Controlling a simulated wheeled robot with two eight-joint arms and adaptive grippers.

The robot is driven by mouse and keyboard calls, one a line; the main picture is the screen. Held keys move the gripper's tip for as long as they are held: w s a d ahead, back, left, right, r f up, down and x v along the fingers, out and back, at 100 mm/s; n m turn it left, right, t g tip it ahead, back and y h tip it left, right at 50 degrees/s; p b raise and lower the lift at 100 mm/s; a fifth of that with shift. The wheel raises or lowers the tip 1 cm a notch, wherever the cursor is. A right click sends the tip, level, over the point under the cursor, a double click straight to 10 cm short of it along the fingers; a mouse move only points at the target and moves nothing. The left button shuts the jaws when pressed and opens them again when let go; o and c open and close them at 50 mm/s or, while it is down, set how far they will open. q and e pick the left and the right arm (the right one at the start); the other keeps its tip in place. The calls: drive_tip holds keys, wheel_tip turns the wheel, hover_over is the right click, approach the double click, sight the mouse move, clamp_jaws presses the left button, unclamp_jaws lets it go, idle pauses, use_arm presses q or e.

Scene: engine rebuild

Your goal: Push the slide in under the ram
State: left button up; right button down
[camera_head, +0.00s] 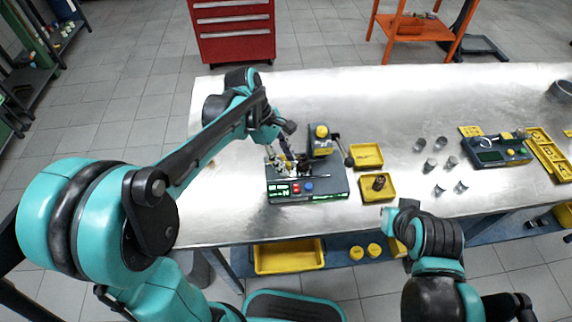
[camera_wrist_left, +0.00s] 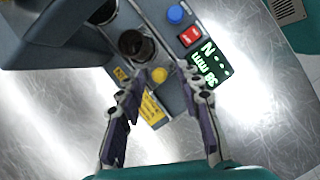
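The grey press (camera_head: 335,186) stands on the metal bench, with a green display and red and blue buttons on its front. Its ram head (camera_head: 321,146) with a yellow top rises at the back, with a lever on its right. In the left wrist view, the slide (camera_wrist_left: 137,46) appears as a dark round seat with a yellow knob (camera_wrist_left: 159,75) beside it. My left gripper (camera_wrist_left: 156,76) is open, its fingertips on either side of the knob; I cannot tell whether they touch it. My right gripper's fingers are not visible.
Yellow trays (camera_head: 366,155) stand right of the press; the nearer tray (camera_head: 386,195) holds a dark part. Several small metal cups (camera_head: 430,165) stand farther right, before another grey device (camera_head: 495,151). My right arm is at the bench's front edge.

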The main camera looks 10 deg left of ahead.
sight(307, 168)
use_arm(q)
drive_tip(key=shift+d+f, duration=0.15)
drive_tip(key=shift+f, duration=0.25)
clamp_jaws()
drive_tip(key=d, duration=0.2)
drive_tip(key=w+d, duration=0.1)
drive_tip(key=d, duration=0.1)
drive_tip(key=shift+w+d, duration=0.15)
drive_tip(key=shift+d, duration=0.15)
